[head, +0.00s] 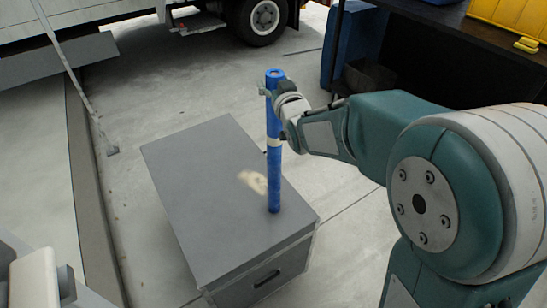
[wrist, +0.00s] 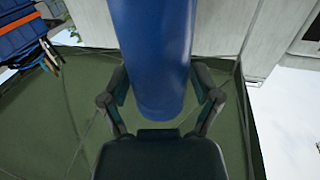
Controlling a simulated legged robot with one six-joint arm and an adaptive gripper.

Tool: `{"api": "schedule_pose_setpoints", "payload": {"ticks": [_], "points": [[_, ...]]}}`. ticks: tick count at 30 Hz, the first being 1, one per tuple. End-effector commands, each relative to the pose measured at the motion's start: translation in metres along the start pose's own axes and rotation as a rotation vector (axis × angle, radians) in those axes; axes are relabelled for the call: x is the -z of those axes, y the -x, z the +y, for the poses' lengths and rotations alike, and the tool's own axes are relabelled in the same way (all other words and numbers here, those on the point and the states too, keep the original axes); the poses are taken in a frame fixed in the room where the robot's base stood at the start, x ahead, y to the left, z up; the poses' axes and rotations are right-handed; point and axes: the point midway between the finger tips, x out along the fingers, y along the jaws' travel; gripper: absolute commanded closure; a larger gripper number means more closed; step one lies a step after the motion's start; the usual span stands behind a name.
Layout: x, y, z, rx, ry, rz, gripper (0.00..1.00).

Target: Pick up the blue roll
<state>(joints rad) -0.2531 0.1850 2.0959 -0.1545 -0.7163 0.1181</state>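The blue roll (head: 273,170) is a long, thin upright tube with a pale band around its middle. Its lower end is at the top of the grey case (head: 200,185), near the right edge; I cannot tell whether it touches. My gripper (head: 275,91) is at the roll's upper part, with a finger on each side. In the wrist view the blue roll (wrist: 158,60) runs between the fingers of my gripper (wrist: 160,85). Both fingers appear to press against its sides. One end of the roll shows close to my palm.
A white truck (head: 160,20) stands at the back left. A dark shelf (head: 440,50) at the right holds a yellow crate (head: 515,20). A blue bin (head: 355,45) stands beside the shelf. Concrete floor around the case is mostly clear.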

Motion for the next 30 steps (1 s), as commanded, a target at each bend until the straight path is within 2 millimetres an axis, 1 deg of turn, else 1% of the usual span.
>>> {"api": "schedule_pose_setpoints", "payload": {"ticks": [1,2,3,13,17,25,30], "points": [[0.0,0.0,0.0,0.0,0.0,0.0,0.67],[0.0,0.0,0.0,0.0,0.0,0.0,0.8],[0.0,0.0,0.0,0.0,0.0,0.0,0.98],[0.001,-0.001,-0.002,0.0,0.001,0.003,0.99],[0.006,-0.001,-0.002,0.0,0.001,0.004,0.99],[0.034,0.0,-0.001,0.0,0.001,0.007,0.99],[0.051,0.015,0.003,-0.001,0.001,0.007,0.99]]}}
